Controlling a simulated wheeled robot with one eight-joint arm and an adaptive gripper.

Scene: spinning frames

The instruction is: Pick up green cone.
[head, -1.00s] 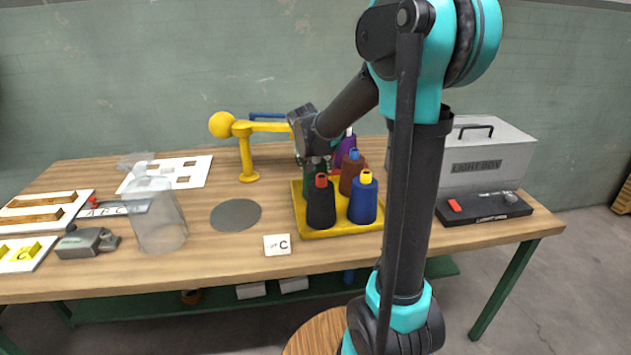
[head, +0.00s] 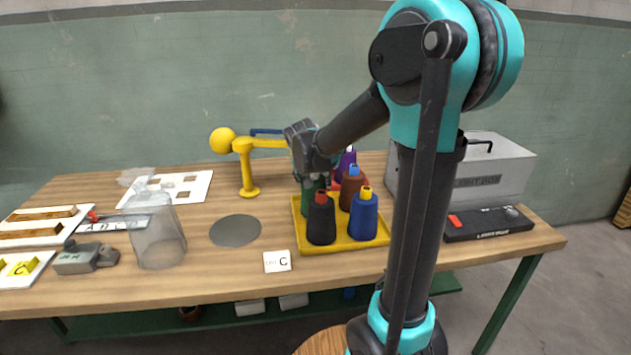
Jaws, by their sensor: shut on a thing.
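The green cone (head: 308,197) stands in the yellow tray (head: 341,246), behind the black cone (head: 321,222) and partly hidden by it. My gripper (head: 313,176) is over the top of the green cone and shut on it. The fingertips and the cone's top are small and partly hidden. Whether the cone's base touches the tray cannot be told.
A blue cone (head: 363,217), a brown cone (head: 351,189) and a purple cone (head: 346,162) share the tray. A yellow post with an arm (head: 246,170) stands to the left. A grey light box (head: 495,175) is at right. A clear jar (head: 157,232) and a grey disc (head: 235,231) lie left.

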